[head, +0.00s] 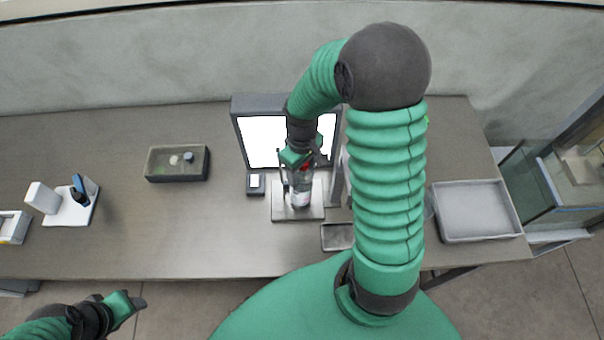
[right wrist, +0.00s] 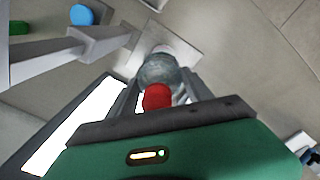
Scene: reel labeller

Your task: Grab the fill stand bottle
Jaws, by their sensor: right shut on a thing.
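A clear bottle (head: 301,188) with a red cap and a pale label stands upright on the light square fill stand (head: 315,206), in front of the lit screen. My right gripper (head: 297,172) is at the bottle from above and is shut on it. In the right wrist view the bottle's red cap (right wrist: 158,97) and clear body (right wrist: 160,70) show between the fingers. My left gripper (head: 136,301) is low at the left, in front of the table and far from the bottle; its finger gap is not clear.
A lit screen (head: 260,140) stands behind the bottle. A grey post (head: 336,180) rises just right of it. A small dark tray (head: 338,237) is at the front. A dark bin (head: 177,164) and a white holder (head: 72,207) are left, a grey tray (head: 474,211) right. The left-middle table is clear.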

